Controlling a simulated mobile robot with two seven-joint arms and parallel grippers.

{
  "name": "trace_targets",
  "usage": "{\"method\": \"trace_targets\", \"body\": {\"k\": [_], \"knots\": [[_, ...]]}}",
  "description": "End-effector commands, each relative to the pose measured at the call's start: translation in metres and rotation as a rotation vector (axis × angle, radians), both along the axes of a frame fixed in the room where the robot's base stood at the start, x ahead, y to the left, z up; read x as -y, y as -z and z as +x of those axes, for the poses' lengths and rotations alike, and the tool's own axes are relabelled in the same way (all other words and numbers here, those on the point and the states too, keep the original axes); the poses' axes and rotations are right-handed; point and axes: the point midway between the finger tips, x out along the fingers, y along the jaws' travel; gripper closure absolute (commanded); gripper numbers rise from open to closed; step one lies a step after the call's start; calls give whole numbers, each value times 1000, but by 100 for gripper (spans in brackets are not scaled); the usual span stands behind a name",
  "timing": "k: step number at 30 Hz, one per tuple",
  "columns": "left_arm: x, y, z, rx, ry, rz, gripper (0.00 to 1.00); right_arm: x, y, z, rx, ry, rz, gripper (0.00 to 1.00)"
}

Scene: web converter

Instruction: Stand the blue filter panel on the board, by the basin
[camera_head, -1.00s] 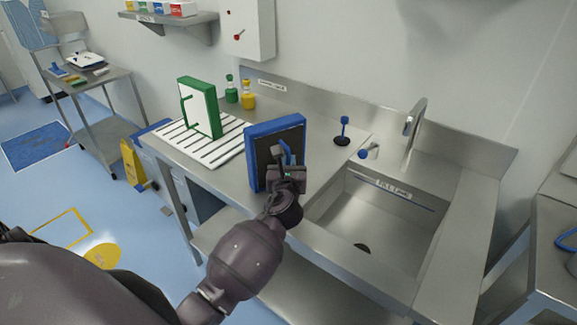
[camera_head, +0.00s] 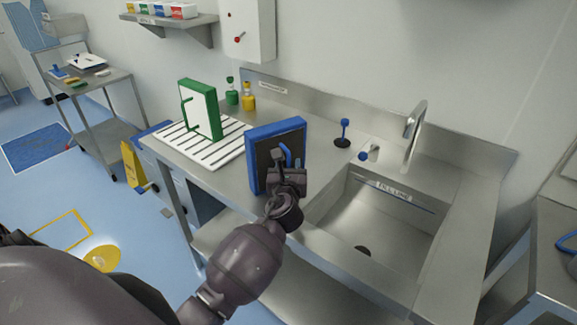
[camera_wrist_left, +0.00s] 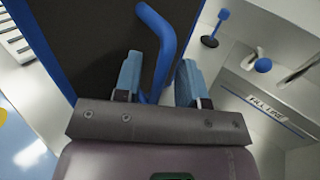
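The blue filter panel (camera_head: 277,130) has a blue frame, a dark face and a blue bar handle (camera_wrist_left: 167,45). It is upright by the left edge of the basin (camera_head: 375,225); its lower edge is partly hidden by my arm, so I cannot tell whether it touches the counter. My left gripper (camera_head: 285,165) is at the handle. In the left wrist view its two fingers (camera_wrist_left: 159,80) stand apart on either side of the handle, with gaps showing. The white slatted board (camera_head: 218,157) lies to the left of the blue panel. My right gripper is not in view.
A green-framed panel (camera_head: 203,108) stands on the board. Green (camera_head: 232,95) and yellow (camera_head: 249,97) bottles stand behind it. A blue-topped plunger-like item (camera_head: 344,133) and a faucet (camera_head: 414,120) are near the basin's back. A trolley (camera_head: 100,85) stands at far left.

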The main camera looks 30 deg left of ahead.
Motion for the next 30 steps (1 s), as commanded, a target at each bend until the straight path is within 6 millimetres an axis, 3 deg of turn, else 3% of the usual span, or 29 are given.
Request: {"method": "trace_targets", "body": {"k": [15,23,26,30], "knots": [[45,2,-80,-2,0,-4,63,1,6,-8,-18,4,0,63],[56,2,-100,0,1,-8,63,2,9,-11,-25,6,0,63],[57,9,-104,10,11,-69,63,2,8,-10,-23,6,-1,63],[57,36,-116,49,40,-318,63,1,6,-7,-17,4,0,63]]}}
